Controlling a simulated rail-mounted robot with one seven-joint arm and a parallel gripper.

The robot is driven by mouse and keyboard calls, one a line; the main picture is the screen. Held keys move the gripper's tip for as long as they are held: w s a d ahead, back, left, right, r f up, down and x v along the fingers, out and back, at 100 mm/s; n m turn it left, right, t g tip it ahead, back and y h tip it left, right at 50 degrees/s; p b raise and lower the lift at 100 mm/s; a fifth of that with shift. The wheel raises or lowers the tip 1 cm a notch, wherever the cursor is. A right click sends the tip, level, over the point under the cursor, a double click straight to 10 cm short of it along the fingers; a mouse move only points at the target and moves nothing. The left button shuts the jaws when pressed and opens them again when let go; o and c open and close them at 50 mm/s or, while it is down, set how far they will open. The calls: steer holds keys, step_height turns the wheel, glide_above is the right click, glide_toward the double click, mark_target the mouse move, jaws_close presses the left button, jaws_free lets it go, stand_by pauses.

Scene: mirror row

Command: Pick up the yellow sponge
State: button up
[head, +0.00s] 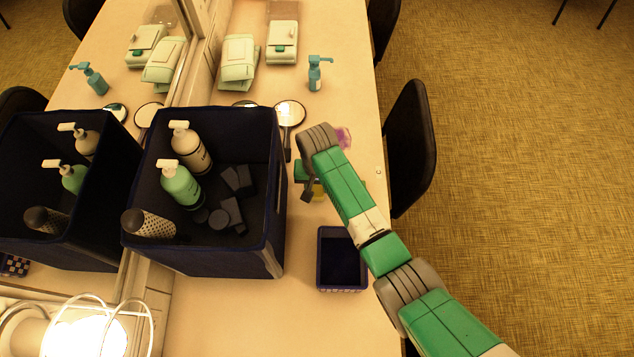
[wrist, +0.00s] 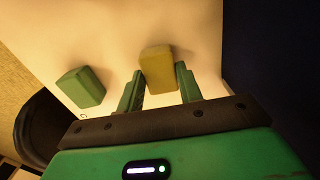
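The yellow sponge (wrist: 157,66) lies on the pale counter in the wrist view. In the head view only a small yellow patch (head: 318,188) shows beside my arm, which hides the rest. My gripper (wrist: 160,72) is open, with one green finger on each side of the sponge's near part. A narrow gap shows at the right finger; I cannot tell whether the left finger touches. In the head view my gripper (head: 304,184) is over the counter, right of the large dark blue bin, and partly hidden by my arm.
A green block (wrist: 80,88) lies left of my gripper in the wrist view. The large bin (head: 280,215) holds bottles and a brush. A small blue basket (head: 342,288), hand mirror (head: 290,113), pink item (head: 343,137) and blue pump bottle (head: 314,75) stand nearby. A wall mirror is left.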

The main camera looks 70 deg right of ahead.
mark_target(317, 188)
steer(key=shift+c, duration=0.8)
step_height(317, 188, up, 10)
steer(key=shift+p, duration=0.3)
